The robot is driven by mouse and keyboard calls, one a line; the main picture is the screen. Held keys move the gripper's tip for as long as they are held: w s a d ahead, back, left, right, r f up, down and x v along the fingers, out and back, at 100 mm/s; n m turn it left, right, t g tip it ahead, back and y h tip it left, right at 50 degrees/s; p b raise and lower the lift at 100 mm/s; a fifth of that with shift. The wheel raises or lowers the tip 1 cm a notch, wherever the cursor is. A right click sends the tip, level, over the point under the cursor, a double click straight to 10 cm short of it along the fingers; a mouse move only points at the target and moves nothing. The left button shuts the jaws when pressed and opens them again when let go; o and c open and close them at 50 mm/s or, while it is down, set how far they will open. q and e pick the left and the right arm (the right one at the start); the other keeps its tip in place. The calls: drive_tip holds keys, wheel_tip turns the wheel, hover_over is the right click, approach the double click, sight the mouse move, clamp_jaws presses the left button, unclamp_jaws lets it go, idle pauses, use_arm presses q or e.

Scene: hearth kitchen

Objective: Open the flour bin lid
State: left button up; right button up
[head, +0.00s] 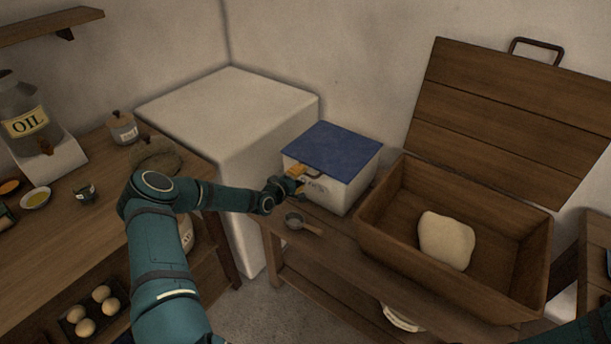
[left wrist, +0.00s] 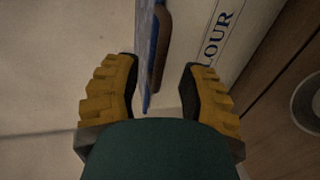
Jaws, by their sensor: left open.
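The flour bin (head: 340,188) is a white box with a shut blue lid (head: 334,147), standing on the wooden bench. A brown handle (head: 313,174) sits at the lid's front edge. My left gripper (head: 298,180) is at that front edge. In the left wrist view my left gripper (left wrist: 160,85) is open, with yellow fingers on either side of the blue lid edge (left wrist: 146,60) and the brown handle (left wrist: 161,40). The bin's label (left wrist: 219,35) shows beside the right finger. Whether the fingers touch the handle is unclear. My right gripper is not in view.
A wooden trough (head: 400,238) with dough (head: 446,240) and a raised lid (head: 500,115) stands right of the bin. A metal scoop (head: 296,221) lies in front of the bin. A white block (head: 225,110) stands to its left.

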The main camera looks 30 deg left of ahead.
sight(305, 174)
use_arm(q)
drive_tip(key=shift+x, duration=1.7)
clamp_jaws()
drive_tip(key=shift+r, duration=0.1)
